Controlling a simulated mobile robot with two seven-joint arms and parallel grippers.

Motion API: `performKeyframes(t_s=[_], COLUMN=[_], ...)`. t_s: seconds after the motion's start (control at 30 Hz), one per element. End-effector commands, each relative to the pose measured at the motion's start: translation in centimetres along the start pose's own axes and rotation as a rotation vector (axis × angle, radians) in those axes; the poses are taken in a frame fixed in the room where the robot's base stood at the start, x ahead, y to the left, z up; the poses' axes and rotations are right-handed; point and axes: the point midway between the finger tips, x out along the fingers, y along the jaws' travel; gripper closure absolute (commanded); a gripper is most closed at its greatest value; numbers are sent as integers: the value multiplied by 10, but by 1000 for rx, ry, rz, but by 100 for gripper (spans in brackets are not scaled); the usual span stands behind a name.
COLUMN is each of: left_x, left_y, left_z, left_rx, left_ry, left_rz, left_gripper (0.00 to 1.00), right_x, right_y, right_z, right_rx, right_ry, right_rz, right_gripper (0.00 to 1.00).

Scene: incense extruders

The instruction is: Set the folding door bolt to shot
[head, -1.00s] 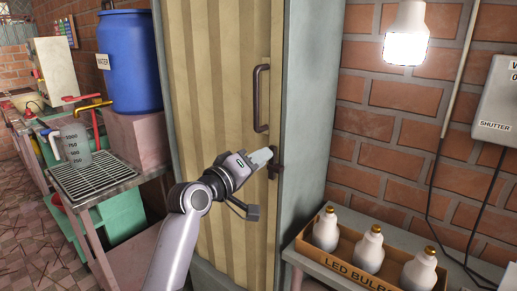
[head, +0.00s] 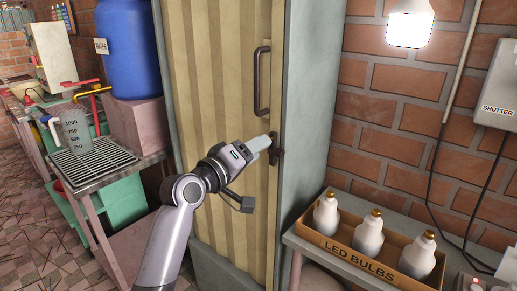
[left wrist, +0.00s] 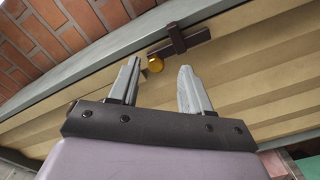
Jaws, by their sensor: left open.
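The folding door (head: 222,120) is cream and ribbed, with a dark vertical pull handle (head: 262,82). Below the handle, at the door's right edge, sits the dark bolt (head: 276,155). My left gripper (head: 268,142) is at the bolt in the head view. Contact cannot be told. My right gripper is not in view.
A grey door frame (head: 308,110) stands right of the bolt. A box of LED bulbs (head: 340,252) is on a shelf at lower right. A rack table with a measuring jug (head: 75,132) and a blue water drum (head: 130,50) stand at left.

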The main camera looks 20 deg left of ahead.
Motion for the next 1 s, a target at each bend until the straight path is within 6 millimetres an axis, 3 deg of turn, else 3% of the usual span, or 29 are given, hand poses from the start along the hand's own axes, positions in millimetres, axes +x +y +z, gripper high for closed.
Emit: performKeyframes(t_s=[0.2,0.4,1.0], left_x=[-31,-50,-54], left_y=[-1,-1,-2], left_z=[1,1,2], left_rx=[2,1,2], left_ry=[-1,-2,-3], left_rz=[-2,-2,-5], left_gripper=[52,52,52], right_x=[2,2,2], right_y=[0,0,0], right_z=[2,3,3], right_rx=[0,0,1], right_ry=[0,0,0], right_rz=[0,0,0], right_gripper=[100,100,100])
